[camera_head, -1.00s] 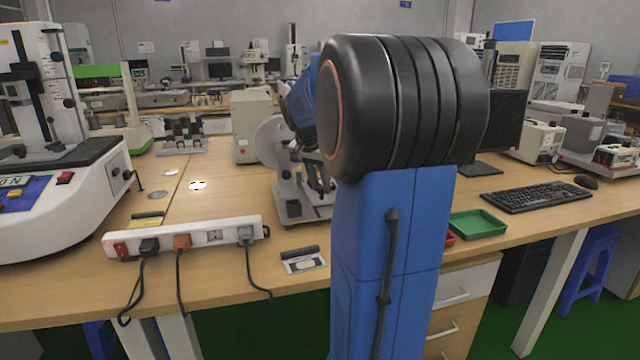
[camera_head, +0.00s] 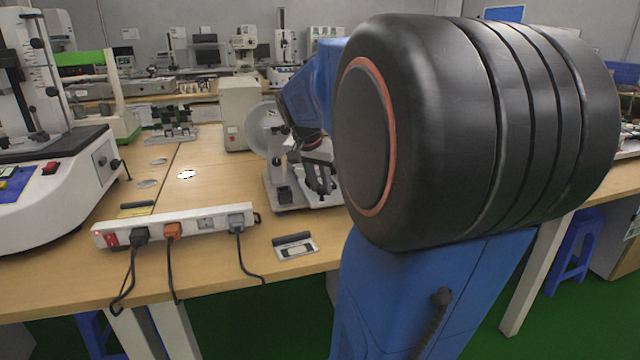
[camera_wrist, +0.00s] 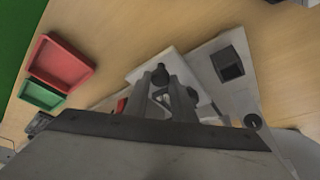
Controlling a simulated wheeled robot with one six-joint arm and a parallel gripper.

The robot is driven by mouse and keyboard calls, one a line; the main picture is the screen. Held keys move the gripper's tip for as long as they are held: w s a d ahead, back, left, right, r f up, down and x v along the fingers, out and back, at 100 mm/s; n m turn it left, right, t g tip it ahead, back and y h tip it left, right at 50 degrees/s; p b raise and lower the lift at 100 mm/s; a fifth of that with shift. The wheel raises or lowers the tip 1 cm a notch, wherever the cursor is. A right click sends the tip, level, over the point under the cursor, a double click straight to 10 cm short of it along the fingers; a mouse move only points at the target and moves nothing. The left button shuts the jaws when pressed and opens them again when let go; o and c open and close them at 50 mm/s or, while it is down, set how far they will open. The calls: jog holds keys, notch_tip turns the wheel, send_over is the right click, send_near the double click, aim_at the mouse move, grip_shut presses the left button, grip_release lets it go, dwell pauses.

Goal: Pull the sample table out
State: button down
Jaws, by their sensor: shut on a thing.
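The test machine (camera_head: 268,125), light grey with a round disc, stands on the wooden bench left of my large arm joint. My gripper (camera_head: 322,186) is low at its right side, in front of its pale base. In the wrist view, my gripper (camera_wrist: 175,88) is shut on a small dark knob (camera_wrist: 160,73) at a pale plate, which I take to be the sample table (camera_wrist: 170,63). The fingers hide part of the plate. How far the plate stands out from the machine cannot be told.
A white power strip (camera_head: 178,230) with cables lies near the bench's front edge, with a small dark-and-white item (camera_head: 295,246) beside it. In the wrist view, a red tray (camera_wrist: 60,62) and a green tray (camera_wrist: 41,95) lie left on the bench.

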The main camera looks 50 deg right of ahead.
jog(key=c, duration=1.5)
grip_release()
jog(key=shift+c, duration=0.2)
jog(key=v, duration=1.7)
jog(key=shift+r, duration=0.2)
jog(key=s+a+f+n+t+y, duration=0.1)
jog(key=s+a+f+n, duration=0.2)
jog(key=a+f+n, duration=0.2)
jog(key=s+a+f+n+t+y, duration=0.1)
jog(key=s+a+f+n, duration=0.3)
jog(key=a+f, duration=0.7)
jog(key=s+a+f+n+t+y, duration=0.1)
jog(key=s+a+f+n, duration=0.3)
jog(key=a+f, duration=0.5)
jog(key=shift+f+n+t+y, duration=0.4)
jog(key=shift+n+y, duration=0.3)
jog(key=shift+n, duration=0.5)
